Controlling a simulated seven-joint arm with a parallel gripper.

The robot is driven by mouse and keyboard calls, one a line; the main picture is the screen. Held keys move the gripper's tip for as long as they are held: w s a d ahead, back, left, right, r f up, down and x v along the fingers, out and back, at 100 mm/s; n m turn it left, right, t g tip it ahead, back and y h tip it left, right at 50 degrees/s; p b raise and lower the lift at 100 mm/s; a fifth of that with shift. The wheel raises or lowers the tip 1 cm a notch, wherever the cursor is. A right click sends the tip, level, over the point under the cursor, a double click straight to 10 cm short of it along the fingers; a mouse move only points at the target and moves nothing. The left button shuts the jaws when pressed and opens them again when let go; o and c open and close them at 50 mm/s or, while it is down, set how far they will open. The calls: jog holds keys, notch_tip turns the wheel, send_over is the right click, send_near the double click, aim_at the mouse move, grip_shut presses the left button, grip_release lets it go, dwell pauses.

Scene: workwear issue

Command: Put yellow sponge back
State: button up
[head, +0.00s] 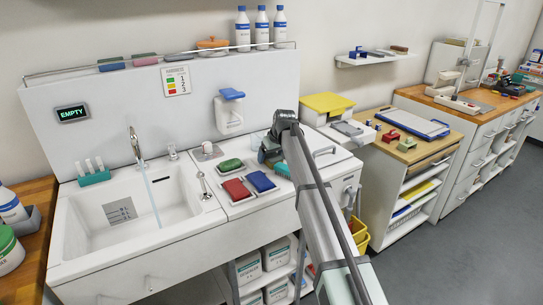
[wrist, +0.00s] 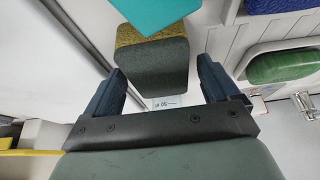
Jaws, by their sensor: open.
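In the wrist view, a block-shaped sponge (wrist: 152,68) with a dark grey face and a yellow-olive layer lies between the fingers of my gripper (wrist: 160,75). My gripper is open, with a visible gap between the sponge and the right finger; contact at the left finger is hard to tell. In the head view my gripper (head: 270,152) is over the counter right of the sink, and I cannot make out the yellow sponge there.
A teal piece (wrist: 155,12) borders the sponge in the wrist view. A wall dispenser (head: 228,112) hangs behind. The sink (head: 130,215) is left.

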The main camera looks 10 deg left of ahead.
jog(key=v, duration=1.2)
jog(key=shift+r, duration=0.2)
